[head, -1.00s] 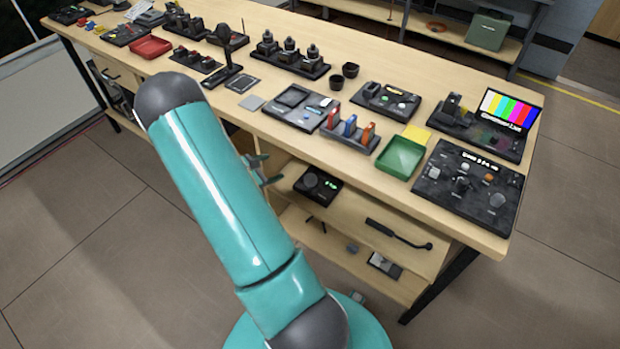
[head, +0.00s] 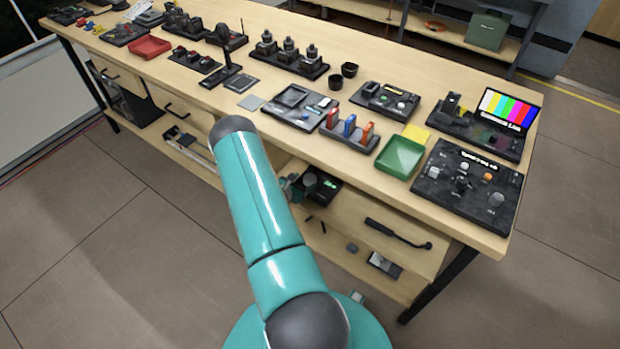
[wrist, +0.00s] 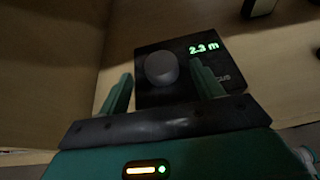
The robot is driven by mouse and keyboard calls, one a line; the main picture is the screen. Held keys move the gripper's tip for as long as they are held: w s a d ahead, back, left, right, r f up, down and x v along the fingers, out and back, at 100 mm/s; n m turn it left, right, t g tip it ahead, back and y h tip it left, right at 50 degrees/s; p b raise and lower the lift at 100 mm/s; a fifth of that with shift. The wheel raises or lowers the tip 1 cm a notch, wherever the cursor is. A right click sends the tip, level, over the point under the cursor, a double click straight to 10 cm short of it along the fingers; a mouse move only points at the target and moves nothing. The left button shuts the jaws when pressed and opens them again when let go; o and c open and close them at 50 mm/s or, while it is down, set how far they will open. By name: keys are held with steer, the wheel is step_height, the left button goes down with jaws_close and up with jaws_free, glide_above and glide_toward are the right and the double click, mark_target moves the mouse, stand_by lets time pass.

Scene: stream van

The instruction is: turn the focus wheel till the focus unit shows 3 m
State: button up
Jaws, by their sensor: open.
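The focus unit (wrist: 205,80) is a dark box with a green display (wrist: 204,48) that reads 2.3 m in the wrist view. Its focus wheel (wrist: 161,68) is a round grey knob on the left of its top face. In the head view the focus unit (head: 328,186) sits on the shelf under the bench top, partly hidden by my gripper (head: 297,185). In the wrist view my gripper (wrist: 162,92) is open, its fingers to the left and right of the wheel and apart from it, with nothing between them.
The bench top (head: 225,115) overhangs the shelf. Small dark items (head: 315,222) lie below the unit. A wooden wall (wrist: 50,70) stands close on the left in the wrist view.

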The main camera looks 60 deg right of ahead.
mark_target(309, 178)
steer(key=x, duration=0.5)
steer(key=shift+d, duration=0.15)
steer(key=shift+c, duration=0.3)
steer(key=c, duration=0.9)
